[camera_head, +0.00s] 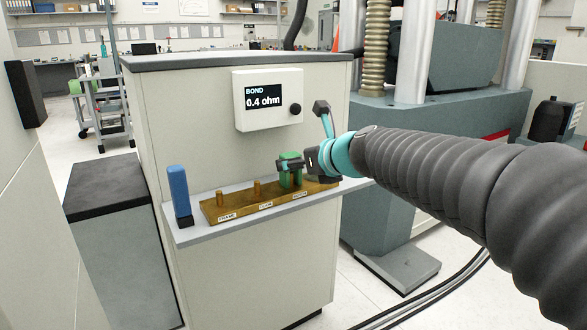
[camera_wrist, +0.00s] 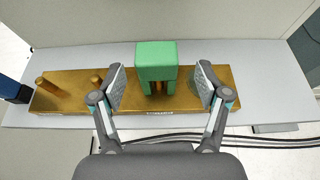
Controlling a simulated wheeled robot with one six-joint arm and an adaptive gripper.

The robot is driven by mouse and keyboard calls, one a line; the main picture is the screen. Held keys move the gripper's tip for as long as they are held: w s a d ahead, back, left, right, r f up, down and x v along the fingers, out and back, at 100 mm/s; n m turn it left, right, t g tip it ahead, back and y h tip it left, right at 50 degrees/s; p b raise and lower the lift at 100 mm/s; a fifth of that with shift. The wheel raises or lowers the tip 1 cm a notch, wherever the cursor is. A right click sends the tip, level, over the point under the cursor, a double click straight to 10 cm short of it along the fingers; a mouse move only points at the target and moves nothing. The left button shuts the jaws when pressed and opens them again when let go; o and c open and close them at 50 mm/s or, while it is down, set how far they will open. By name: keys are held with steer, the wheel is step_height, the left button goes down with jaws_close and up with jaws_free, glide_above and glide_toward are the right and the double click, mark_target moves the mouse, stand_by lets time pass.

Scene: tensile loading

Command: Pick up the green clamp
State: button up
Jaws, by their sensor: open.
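The green clamp (camera_head: 291,168) stands on the right part of a brass bar, over a post, on the shelf of the pale cabinet. In the wrist view the green clamp (camera_wrist: 156,62) is upright, its legs straddling a brass post. My gripper (camera_head: 297,165) is at the clamp, and it also shows in the wrist view (camera_wrist: 159,82). Its fingers are open, one on each side of the clamp, with a visible gap on both sides. The clamp's far side is hidden.
The brass bar (camera_head: 240,209) carries labels and two bare posts to the left. A blue block with a dark base (camera_head: 180,195) stands at the shelf's left end. A meter (camera_head: 267,98) reading "BOND 0.4 ohm" is mounted above. A testing machine (camera_head: 450,75) stands at the right.

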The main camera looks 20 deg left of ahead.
steer(key=shift+x, duration=1.7)
steer(key=shift+s+a, duration=0.1)
steer(key=shift+r, duration=0.1)
steer(key=c, duration=1.4)
